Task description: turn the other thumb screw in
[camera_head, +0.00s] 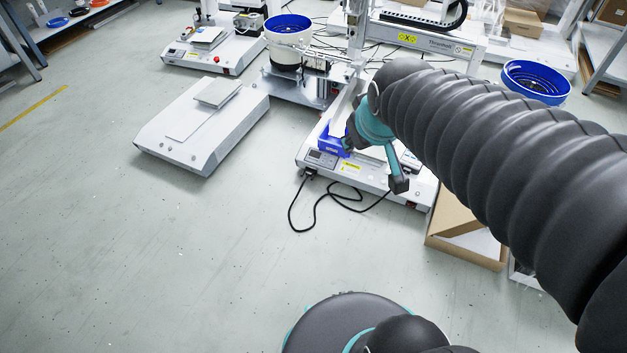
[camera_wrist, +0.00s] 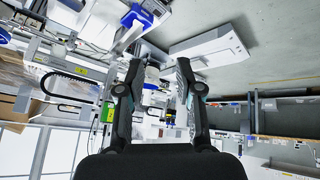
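The gantry screwdriver machine (camera_head: 375,182) stands on the floor at the centre of the head view, with a display on its front and a blue part (camera_head: 331,143) at its front left corner. My arm reaches in from the right and its end is over this machine. My gripper (camera_wrist: 160,66) shows in the wrist view with its two dark fingers well apart and nothing held between them. Parts of machines show beyond the gap, at a distance. I cannot make out a thumb screw in either view, and my arm hides part of the machine.
A white slab-like unit (camera_head: 200,125) lies left of the machine. A white bowl feeder with a blue rim (camera_head: 288,24) stands behind, and a blue bowl (camera_head: 535,80) is at right. An open cardboard box (camera_head: 466,232) and a loose black cable (camera_head: 318,205) are nearby. The left foreground floor is clear.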

